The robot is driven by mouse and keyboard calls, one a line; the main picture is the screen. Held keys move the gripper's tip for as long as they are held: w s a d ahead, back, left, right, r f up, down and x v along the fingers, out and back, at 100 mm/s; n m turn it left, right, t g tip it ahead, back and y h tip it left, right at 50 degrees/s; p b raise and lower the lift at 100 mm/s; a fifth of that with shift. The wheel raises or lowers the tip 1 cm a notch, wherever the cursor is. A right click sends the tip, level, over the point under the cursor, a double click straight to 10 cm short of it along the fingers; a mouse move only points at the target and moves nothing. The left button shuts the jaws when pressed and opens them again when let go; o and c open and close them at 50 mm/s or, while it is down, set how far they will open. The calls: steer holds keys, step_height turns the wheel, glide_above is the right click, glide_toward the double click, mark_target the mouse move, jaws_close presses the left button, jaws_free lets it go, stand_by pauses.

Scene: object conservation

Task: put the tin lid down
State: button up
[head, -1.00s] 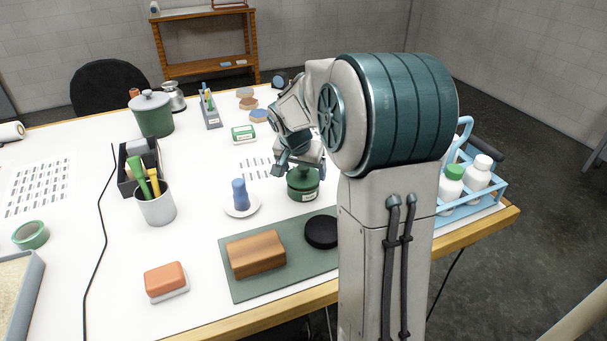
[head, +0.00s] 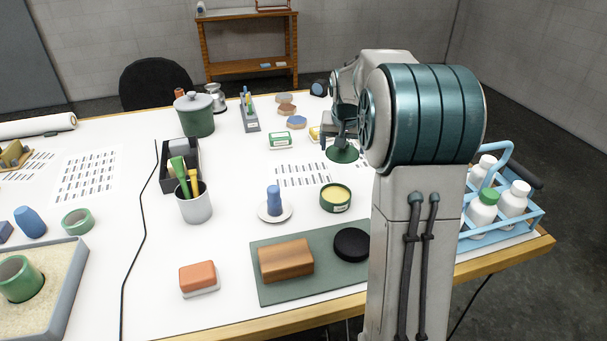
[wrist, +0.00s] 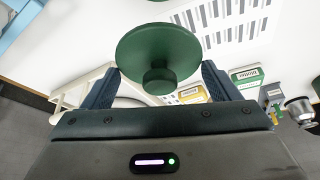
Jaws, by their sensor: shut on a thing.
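The tin lid (head: 342,153) is a dark green disc with a round knob. My gripper (head: 343,136) is shut on it and holds it over the far right part of the white table. In the wrist view the lid (wrist: 158,45) shows in front of my gripper (wrist: 158,80), with its knob toward me. The green tin (head: 335,204) stands uncovered on the table, nearer than the lid, with a pale yellow top surface showing. I cannot tell how high the lid is above the table.
A yellow-labelled block (head: 314,133) sits just left of the lid, and a green-and-white box (head: 279,140) farther left. A printed sheet (head: 302,175) lies behind the tin. A blue bottle carrier (head: 500,222) stands at the right. A green mat (head: 300,285) lies in front.

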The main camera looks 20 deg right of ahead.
steer(key=shift+w+a+f, duration=0.1)
steer(key=shift+w+f, duration=0.05)
steer(key=shift+w, duration=0.2)
steer(key=p, duration=0.3)
glide_above(303, 176)
steer(key=s, duration=0.1)
steer(key=f, duration=0.7)
steer(key=shift+s+a, duration=0.1)
steer(key=shift+a, duration=0.25)
steer(key=shift+f+p, duration=0.55)
steer(key=shift+f, duration=1.35)
steer(key=shift+f, duration=0.15)
steer(key=o, duration=0.9)
